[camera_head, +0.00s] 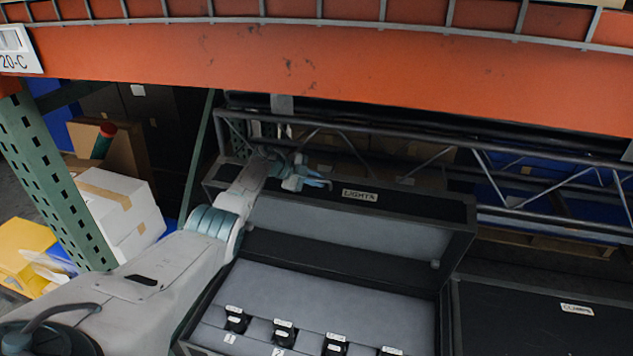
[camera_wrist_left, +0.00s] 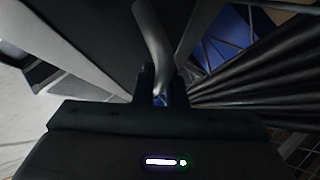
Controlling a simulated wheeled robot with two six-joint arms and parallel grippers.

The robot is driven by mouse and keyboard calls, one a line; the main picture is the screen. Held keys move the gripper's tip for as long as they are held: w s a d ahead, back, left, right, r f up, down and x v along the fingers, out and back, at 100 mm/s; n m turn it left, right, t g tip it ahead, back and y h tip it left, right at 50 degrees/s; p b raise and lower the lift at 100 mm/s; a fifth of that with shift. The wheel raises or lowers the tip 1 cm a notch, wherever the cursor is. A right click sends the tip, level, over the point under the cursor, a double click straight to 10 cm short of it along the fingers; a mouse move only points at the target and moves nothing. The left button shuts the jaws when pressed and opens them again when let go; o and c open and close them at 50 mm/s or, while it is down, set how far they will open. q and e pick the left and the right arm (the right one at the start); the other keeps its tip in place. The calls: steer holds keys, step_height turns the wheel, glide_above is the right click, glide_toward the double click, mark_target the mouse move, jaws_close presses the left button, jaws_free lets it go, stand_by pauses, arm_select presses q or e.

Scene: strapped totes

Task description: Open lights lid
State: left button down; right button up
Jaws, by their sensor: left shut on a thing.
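The lights case is a black tote with a grey lining (camera_head: 300,285). Its lid (camera_head: 375,215) stands raised at the back, with a "LIGHTS" label (camera_head: 360,196) on its edge. My left gripper (camera_head: 318,180) is at the top edge of the lid, left of the label. It is shut on a curved grey handle (camera_wrist_left: 155,35), seen in the left wrist view between the fingers. The fingertips are small and partly dark there. My right gripper is out of view.
A second closed black case (camera_head: 530,320) stands to the right. Metal trusses (camera_head: 350,130) lie close behind the lid, under an orange rack beam (camera_head: 320,55). A green rack post (camera_head: 50,180) and white boxes (camera_head: 120,210) are at left. Several labelled black items sit in the open case.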

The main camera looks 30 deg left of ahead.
arm_select(q)
steer(key=shift+s+f, duration=0.15)
steer(key=shift+f, duration=0.05)
steer(key=c, duration=1.6)
jaws_free()
steer(key=shift+o, duration=0.6)
steer(key=b+v, duration=0.1)
steer(key=v, duration=0.8)
steer(key=shift+s+a+r, duration=0.1)
steer(key=shift+a, duration=0.15)
steer(key=shift+s+a+r, duration=0.25)
steer(key=shift+s+r, duration=0.05)
steer(key=shift+r, duration=0.2)
